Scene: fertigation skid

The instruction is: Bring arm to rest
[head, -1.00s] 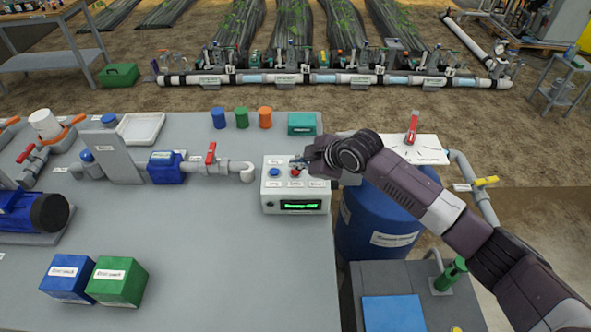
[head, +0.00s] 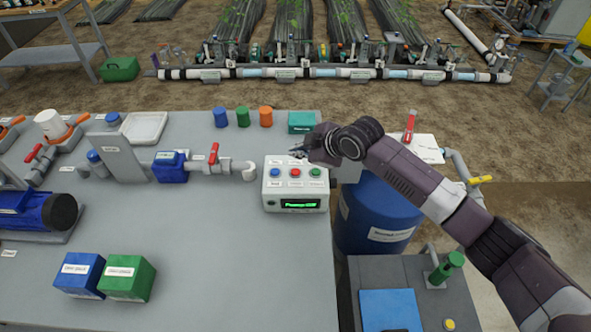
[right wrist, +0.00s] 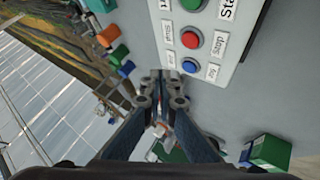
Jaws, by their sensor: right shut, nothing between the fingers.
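My right gripper (head: 299,153) is shut and empty just behind the top edge of a grey control box (head: 270,200), apart from its buttons. The box has a blue button (head: 274,173), a red button (head: 295,173) and a green button (head: 315,172), above a lit green display (head: 299,204). In the right wrist view the closed fingertips (right wrist: 166,80) point past the blue button (right wrist: 189,65) and the red button (right wrist: 192,40), with nothing between them. My right arm reaches in from the lower right. My left gripper is not in view.
A teal box (head: 301,122) stands close behind the control box. A pipe with a red-handled valve (head: 213,154) lies to its left. A blue barrel (head: 372,215) stands under the arm, past the table's right edge. The table's front middle is clear.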

